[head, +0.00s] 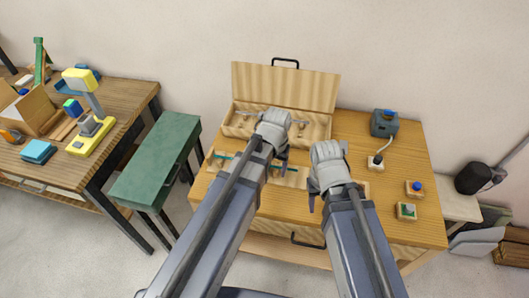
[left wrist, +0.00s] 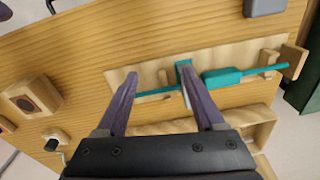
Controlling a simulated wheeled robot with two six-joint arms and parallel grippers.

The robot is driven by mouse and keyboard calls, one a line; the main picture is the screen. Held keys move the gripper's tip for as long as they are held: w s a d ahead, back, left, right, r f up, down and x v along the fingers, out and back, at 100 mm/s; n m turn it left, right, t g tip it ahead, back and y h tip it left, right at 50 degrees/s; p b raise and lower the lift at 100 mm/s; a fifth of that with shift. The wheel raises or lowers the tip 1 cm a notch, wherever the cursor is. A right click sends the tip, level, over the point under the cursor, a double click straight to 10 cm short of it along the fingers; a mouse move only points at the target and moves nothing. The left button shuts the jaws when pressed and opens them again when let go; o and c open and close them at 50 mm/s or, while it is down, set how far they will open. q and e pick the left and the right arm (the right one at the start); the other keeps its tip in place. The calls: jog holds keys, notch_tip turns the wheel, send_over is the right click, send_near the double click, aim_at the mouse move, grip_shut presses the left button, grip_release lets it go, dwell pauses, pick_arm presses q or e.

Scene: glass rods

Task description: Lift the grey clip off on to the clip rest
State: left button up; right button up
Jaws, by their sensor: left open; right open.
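A thin teal rod with a thicker teal handle (left wrist: 222,77) lies along a pale wooden board (left wrist: 150,78) on the table; its left part also shows in the head view (head: 222,156). A small upright teal piece (left wrist: 183,72) with a greyish side stands by my right-hand fingertip in the left wrist view. I cannot tell whether it is the grey clip. My left gripper (left wrist: 157,74) is open above the board, the rod's thin part between its fingers in that view. My right gripper (head: 315,198) is open and empty, right of the board's middle. I cannot make out the clip rest.
An open wooden box (head: 318,130) with its lid up stands behind the board. A grey device (head: 384,123), a switch block (head: 375,162) and two button blocks (head: 415,188) (head: 406,211) are on the right. A green bench (head: 158,150) stands left of the table.

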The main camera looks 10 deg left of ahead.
pick_arm(q)
jog(key=shift+n+t, duration=0.3)
jog(key=shift+n, duration=0.4)
jog(key=w+a+r+p, duration=0.1)
jog(key=w, duration=0.1)
jog(key=w+a+r, duration=0.1)
jog(key=w+r, duration=0.1)
jog(key=w+a+r+p, duration=0.1)
jog(key=shift+w+a+r+p, duration=0.3)
jog(key=shift+w+a+p, duration=0.05)
jog(key=shift+w+a, duration=0.15)
jog(key=shift+a, duration=0.05)
jog(key=shift+w+f+b, duration=0.1)
jog(key=shift+f+b, duration=1.3)
pick_arm(e)
jog(key=shift+r, duration=0.85)
jog(key=shift+f, duration=0.1)
pick_arm(q)
notch_tip(320, 180, down, 5)
jog(key=b, duration=0.5)
jog(key=shift+w+a+f, duration=0.15)
pick_arm(e)
notch_tip(320, 180, down, 5)
jog(key=shift+f, duration=0.1)
pick_arm(q)
grip_shut()
